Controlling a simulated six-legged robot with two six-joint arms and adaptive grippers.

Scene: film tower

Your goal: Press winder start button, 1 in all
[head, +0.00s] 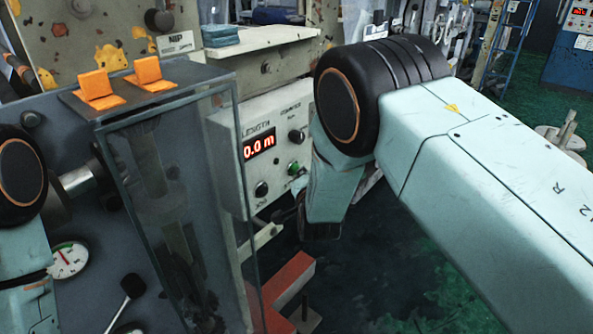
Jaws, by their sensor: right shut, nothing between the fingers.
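The white length counter box (226,150) has a red display (259,145) reading 0.0 m. A green button (293,168) sits on its face at the lower right, just left of my right arm's wrist. I take it for the start button; its label is too small to read. My right gripper (303,206) is shut and empty, pointing at the box's lower right side. It is small and dark, partly hidden by my wrist; I cannot tell whether it touches the box. My left arm shows at the left edge, but its gripper is outside the picture.
Black knobs (296,136) sit above and left of the green button. A clear guard (178,215) with orange clips (148,70) stands left of the box. A red bracket (287,287) lies below. A gauge (68,260) is at lower left. Green floor is open at lower right.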

